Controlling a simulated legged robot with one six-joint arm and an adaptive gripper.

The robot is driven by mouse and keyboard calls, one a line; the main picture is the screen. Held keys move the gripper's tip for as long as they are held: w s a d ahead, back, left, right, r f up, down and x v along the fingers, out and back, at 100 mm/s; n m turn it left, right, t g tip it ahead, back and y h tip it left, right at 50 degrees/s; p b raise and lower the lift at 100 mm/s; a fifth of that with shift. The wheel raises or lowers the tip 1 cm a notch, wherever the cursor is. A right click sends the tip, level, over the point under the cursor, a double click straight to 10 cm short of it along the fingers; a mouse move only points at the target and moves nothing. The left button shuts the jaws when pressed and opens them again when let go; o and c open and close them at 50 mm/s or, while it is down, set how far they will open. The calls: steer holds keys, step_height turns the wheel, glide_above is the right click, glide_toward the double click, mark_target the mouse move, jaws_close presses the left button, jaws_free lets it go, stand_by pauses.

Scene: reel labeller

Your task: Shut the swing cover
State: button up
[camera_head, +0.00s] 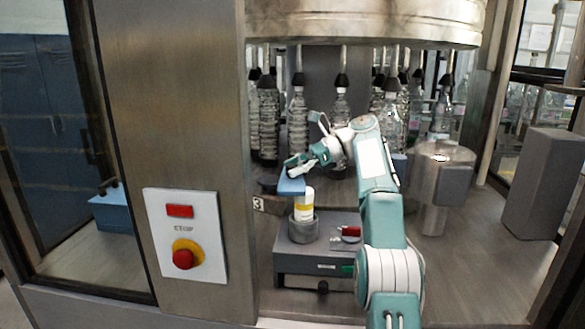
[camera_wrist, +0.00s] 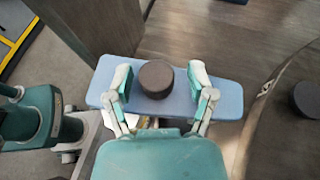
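The swing cover looks to be the flat blue plate (camera_head: 291,187), level beside the top of a white and yellow bottle (camera_head: 304,205). In the wrist view the blue plate (camera_wrist: 228,100) carries a dark round knob (camera_wrist: 155,79). My gripper (camera_wrist: 159,80) is open, with one finger on each side of the knob and a gap to both. In the head view my gripper (camera_head: 297,168) is just above the plate and hides its knob. The bottle stands in a grey cup (camera_head: 303,231) on a grey unit (camera_head: 318,262).
Several clear bottles (camera_head: 298,120) hang behind under a large steel drum (camera_head: 365,22). A steel cylinder (camera_head: 442,185) and a grey block (camera_head: 545,185) stand to the right. A steel post with a red stop button (camera_head: 183,259) is at left. The floor plate between block and cylinder is bare.

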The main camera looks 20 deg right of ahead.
steer(key=shift+s+a+r, duration=0.1)
stand_by(0.6)
steer(key=shift+a+m+t, duration=0.15)
steer(key=shift+m+t, duration=0.15)
steer(key=shift+t, duration=0.1)
